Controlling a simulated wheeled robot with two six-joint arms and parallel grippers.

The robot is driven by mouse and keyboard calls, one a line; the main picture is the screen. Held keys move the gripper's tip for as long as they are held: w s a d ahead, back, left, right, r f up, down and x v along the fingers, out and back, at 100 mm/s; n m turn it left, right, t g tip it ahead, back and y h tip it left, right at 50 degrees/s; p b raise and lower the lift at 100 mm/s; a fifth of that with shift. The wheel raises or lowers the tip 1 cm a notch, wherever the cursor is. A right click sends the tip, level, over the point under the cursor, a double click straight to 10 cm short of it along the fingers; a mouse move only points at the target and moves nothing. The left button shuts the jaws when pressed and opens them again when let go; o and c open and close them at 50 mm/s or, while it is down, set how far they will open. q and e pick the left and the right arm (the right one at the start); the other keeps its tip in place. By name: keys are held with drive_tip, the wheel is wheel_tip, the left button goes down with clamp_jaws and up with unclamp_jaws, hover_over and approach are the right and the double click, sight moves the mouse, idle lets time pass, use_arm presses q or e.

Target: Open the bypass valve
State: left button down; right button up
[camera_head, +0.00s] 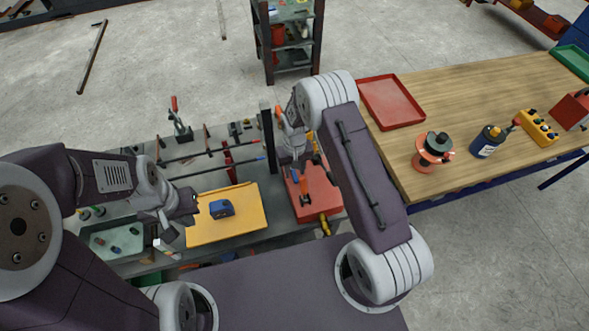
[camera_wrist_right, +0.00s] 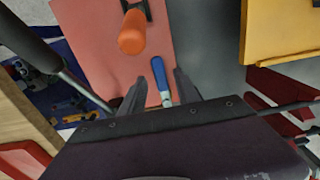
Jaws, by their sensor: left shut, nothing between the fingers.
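A lever with a blue handle (camera_wrist_right: 157,69) and a pale metal shank lies over a red plate in the right wrist view; I take it to be the bypass valve's lever. My right gripper (camera_wrist_right: 160,82) is open, with one finger on each side of the lever. I cannot tell if either finger touches it. An orange handle (camera_wrist_right: 132,33) on a dark mount stands just ahead. In the head view, the red plate (camera_head: 325,196) is partly hidden by my right arm, and my right gripper is mostly hidden. My left gripper (camera_head: 167,246) is shut and empty, left of the yellow board.
A yellow board (camera_head: 245,222) carries a blue block (camera_head: 222,209). A green-grey tray (camera_head: 103,246) with small parts lies at the left. Rods and an upright clamp (camera_head: 181,127) stand behind. A wooden table (camera_head: 455,95) with a red tray (camera_head: 391,101) is at the right.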

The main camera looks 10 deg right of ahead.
drive_tip(key=shift+a+f, duration=0.1)
drive_tip(key=shift+f, duration=0.4)
clamp_jaws()
drive_tip(key=shift+r, duration=0.1)
idle(1.0)
